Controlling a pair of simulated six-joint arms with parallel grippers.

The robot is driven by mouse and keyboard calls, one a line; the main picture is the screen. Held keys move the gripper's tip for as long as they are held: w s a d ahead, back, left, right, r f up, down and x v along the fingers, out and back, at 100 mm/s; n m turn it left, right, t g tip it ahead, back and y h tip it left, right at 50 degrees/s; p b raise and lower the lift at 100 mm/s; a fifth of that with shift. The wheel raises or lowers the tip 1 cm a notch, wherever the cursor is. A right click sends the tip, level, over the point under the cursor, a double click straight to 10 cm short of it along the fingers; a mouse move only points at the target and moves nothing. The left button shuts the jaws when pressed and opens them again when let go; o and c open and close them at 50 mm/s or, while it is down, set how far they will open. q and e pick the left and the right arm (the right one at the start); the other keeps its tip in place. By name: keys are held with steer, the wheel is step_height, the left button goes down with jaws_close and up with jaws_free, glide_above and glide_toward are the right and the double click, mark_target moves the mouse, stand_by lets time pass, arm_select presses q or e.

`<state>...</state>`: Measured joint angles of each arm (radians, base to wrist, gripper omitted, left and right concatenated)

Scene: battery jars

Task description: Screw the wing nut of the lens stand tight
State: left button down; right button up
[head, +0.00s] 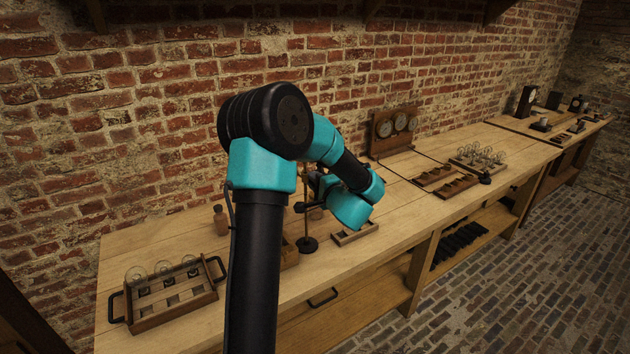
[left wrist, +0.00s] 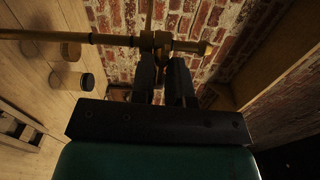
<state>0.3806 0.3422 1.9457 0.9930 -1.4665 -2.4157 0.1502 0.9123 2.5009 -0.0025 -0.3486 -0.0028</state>
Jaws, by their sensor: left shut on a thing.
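The lens stand (head: 307,243) stands on the bench in the head view, a thin brass rod on a round dark base. In the left wrist view its brass rod (left wrist: 108,39) runs across the top, with a brass clamp (left wrist: 155,40) on it. My left gripper (left wrist: 162,62) is at this clamp, its two dark fingers shut on the wing nut there. The wing nut is mostly hidden between the fingers, so its turn cannot be read. In the head view my left arm covers much of the gripper (head: 315,184) and the stand's upper part. My right gripper is out of view.
A small wooden tray (head: 354,235) lies right of the stand. A gauge panel (head: 394,131) stands against the brick wall. Bare bench top (head: 425,205) lies to the right.

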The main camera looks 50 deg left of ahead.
arm_select(q)
steer(key=shift+m, duration=0.3)
steer(key=c, duration=1.3)
jaws_free()
steer(key=shift+d, duration=0.1)
steer(key=d, duration=0.5)
steer(key=s+d, duration=0.1)
steer(key=d, duration=1.1)
steer(key=shift+s, duration=0.35)
